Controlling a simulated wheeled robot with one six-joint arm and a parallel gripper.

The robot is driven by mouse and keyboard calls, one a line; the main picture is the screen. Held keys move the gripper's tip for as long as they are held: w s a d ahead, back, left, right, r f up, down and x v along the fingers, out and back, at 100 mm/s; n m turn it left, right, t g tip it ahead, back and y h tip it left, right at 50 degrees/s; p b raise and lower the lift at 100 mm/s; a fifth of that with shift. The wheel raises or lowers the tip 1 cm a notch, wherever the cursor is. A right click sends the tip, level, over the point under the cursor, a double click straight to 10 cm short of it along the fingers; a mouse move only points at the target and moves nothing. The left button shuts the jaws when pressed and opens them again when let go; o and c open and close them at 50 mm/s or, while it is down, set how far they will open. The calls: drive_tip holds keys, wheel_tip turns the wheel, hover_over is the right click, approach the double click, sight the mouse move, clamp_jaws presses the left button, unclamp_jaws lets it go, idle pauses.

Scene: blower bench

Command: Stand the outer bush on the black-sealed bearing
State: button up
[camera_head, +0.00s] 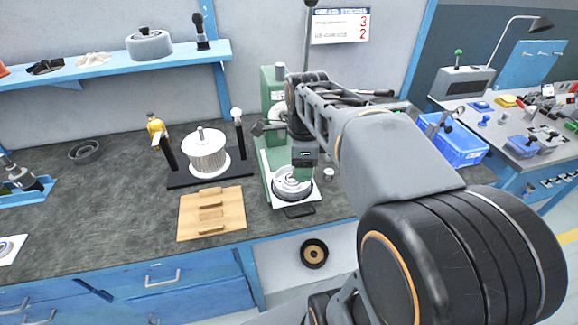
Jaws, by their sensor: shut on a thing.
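My gripper (304,158) points down in front of the green arbor press (273,88). Its fingertips are small and dark here, and what they are shut on is hard to make out; I cannot tell the outer bush apart from the fingers. Just below it a round silver and dark part (292,186) sits on the white plate of the press base. I cannot tell for sure whether this includes the black-sealed bearing, or whether the gripper touches it. A small ringed part (7,247) lies on a white sheet at the far left edge.
A wooden board (211,213) lies left of the press. Behind it a finned rotor (207,155) stands on a black stand. A dark ring (85,152) lies on the bench at left. A blue crate (455,146) stands at right. The left bench middle is clear.

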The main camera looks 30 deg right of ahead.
drive_tip(key=w+d+f, duration=0.1)
drive_tip(key=w+f, duration=0.1)
drive_tip(key=w, duration=0.1)
drive_tip(key=w+f, duration=0.3)
drive_tip(key=w, duration=0.1)
drive_tip(key=w+d+f, duration=0.1)
drive_tip(key=w+f, duration=0.2)
drive_tip(key=shift+w+d, duration=0.15)
drive_tip(key=shift+d, duration=0.15)
drive_tip(key=shift+w+f, duration=0.25)
drive_tip(key=shift+f, duration=1.65)
drive_tip(key=shift+f, duration=0.55)
drive_tip(key=o, duration=1)
drive_tip(key=shift+o, duration=0.2)
